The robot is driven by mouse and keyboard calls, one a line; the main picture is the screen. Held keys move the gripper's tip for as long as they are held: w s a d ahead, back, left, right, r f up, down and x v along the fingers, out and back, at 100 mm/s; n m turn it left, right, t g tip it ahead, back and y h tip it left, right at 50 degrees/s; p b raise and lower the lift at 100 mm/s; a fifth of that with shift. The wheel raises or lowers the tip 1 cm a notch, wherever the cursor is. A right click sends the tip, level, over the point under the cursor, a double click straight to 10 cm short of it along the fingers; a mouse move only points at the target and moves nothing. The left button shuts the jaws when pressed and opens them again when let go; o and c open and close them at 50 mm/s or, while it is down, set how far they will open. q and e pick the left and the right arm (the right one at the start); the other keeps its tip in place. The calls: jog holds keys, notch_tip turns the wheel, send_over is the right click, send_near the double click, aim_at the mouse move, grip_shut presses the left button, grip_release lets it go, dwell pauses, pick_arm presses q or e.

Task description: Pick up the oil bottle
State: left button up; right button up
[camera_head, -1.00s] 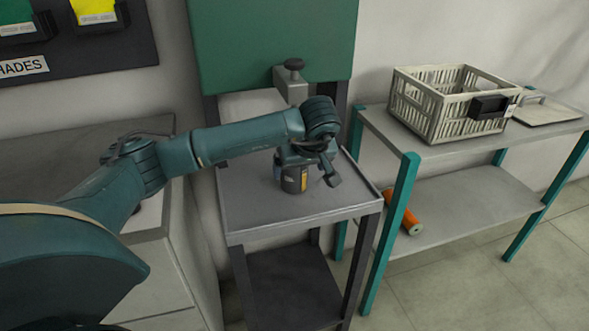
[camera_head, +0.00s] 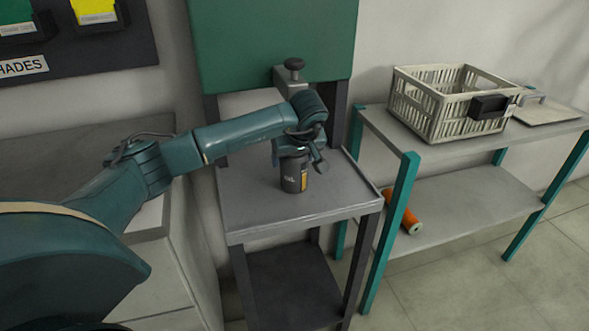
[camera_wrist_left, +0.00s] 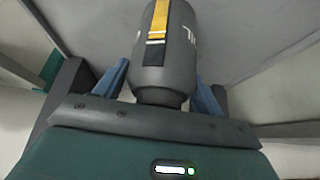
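The oil bottle (camera_head: 294,176) is dark grey with a yellow-orange label stripe and white lettering. It appears upright at the grey stand's top. My left gripper (camera_head: 298,150) is directly above it, around its upper end in the head view. In the left wrist view the bottle (camera_wrist_left: 166,55) is between the two blue fingers (camera_wrist_left: 160,80), its narrow neck towards the palm. The fingers lie close along both sides, but contact cannot be made out. Whether the bottle's base touches the stand is unclear. My right gripper is not in view.
The grey stand (camera_head: 250,212) has a raised rim and a green panel (camera_head: 270,40) behind it. A clamp-like part with a dark knob (camera_head: 294,64) is behind the gripper. A teal-legged shelf (camera_head: 455,215) at right holds a beige crate (camera_head: 440,112) and an orange cylinder (camera_head: 408,218).

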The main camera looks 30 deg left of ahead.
pick_arm(q)
jog(key=shift+r, duration=0.1)
jog(key=c, duration=1)
